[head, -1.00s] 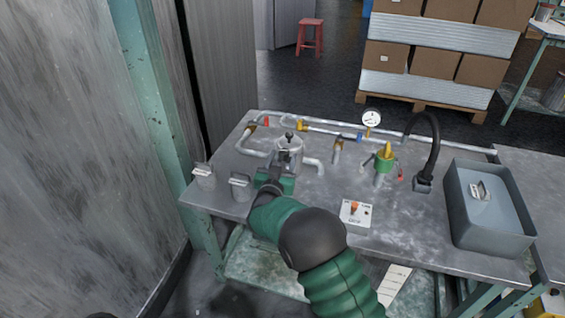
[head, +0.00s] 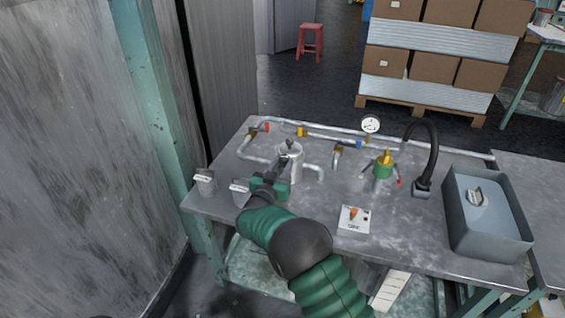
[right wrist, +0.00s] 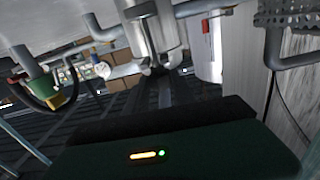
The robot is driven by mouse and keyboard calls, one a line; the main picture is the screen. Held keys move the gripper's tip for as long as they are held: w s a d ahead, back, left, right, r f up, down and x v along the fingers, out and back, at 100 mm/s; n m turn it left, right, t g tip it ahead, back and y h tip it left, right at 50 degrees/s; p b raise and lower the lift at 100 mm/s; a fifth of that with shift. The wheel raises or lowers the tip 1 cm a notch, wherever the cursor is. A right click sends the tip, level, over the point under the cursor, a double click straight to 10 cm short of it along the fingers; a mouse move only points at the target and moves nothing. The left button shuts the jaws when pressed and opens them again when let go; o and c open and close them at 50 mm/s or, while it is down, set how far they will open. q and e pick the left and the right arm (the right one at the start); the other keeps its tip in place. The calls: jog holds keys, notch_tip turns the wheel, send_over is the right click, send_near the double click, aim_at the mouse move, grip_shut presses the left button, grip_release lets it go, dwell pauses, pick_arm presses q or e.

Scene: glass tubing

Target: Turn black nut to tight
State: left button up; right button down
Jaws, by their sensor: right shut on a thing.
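A pale metal cylinder (head: 295,169) stands upright on the bench, with a small dark nut (head: 289,144) at its top in the head view. My right gripper (head: 283,160) reaches it from the front, its dark fingers against the upper part of the cylinder. In the right wrist view, which looks upside down, the cylinder (right wrist: 158,30) points down at my dark fingers (right wrist: 155,74). They are shut at its top end, where the nut is; the nut itself is mostly hidden there. My left gripper is in neither view.
Pipes (head: 325,134) run along the back of the bench. A gauge (head: 371,124), a green valve (head: 383,170), a black hose (head: 433,150) and a switch box (head: 352,222) stand right of my arm. A grey bin (head: 488,235) is at the right.

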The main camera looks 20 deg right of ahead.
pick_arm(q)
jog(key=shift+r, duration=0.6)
pick_arm(e)
jog(key=shift+w+a+m+g+h, duration=0.15)
jog(key=shift+a+m+g+h, duration=0.05)
jog(key=shift+m+g+h, duration=0.7)
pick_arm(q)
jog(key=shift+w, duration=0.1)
pick_arm(e)
jog(key=c, duration=1.1)
grip_release()
jog(key=shift+o, duration=0.2)
pick_arm(q)
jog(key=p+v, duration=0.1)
jog(key=p, duration=0.1)
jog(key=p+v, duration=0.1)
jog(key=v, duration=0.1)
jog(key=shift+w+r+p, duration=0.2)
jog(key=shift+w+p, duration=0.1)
jog(key=shift+p, duration=0.1)
pick_arm(e)
jog(key=v, duration=1.2)
jog(key=shift+f, duration=0.2)
